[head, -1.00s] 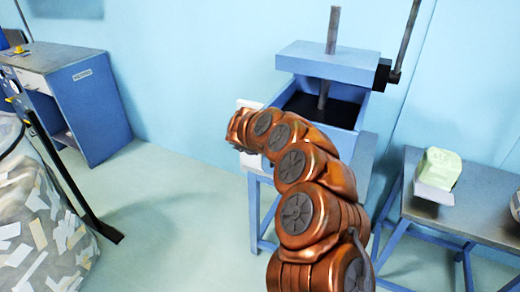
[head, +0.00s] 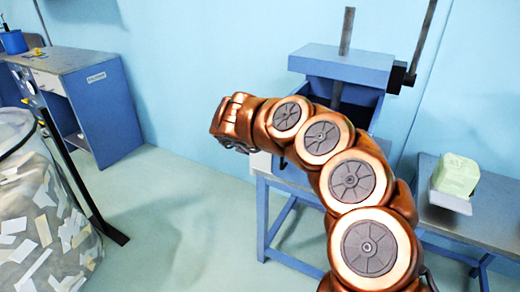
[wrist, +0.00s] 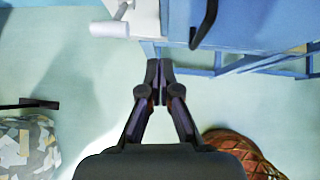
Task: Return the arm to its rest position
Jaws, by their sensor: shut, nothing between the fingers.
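My arm (head: 345,175) is copper with grey round joint caps. In the head view it rises from the bottom right and bends over to the left in front of the blue press. In the wrist view my gripper (wrist: 160,72) has its two dark fingers together at the tips, with nothing between them. It hangs over open pale green floor. The fingers do not show clearly in the head view. A copper part of my arm (wrist: 245,155) also shows at the bottom right of the wrist view.
A blue press (head: 340,68) on a blue stand is behind the arm. A bench (head: 485,200) at right bears a pale green block (head: 456,174). A blue cabinet (head: 100,110) and a clear bag of paper scraps (head: 40,215) are at left. A white roll (wrist: 110,29) shows by the press.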

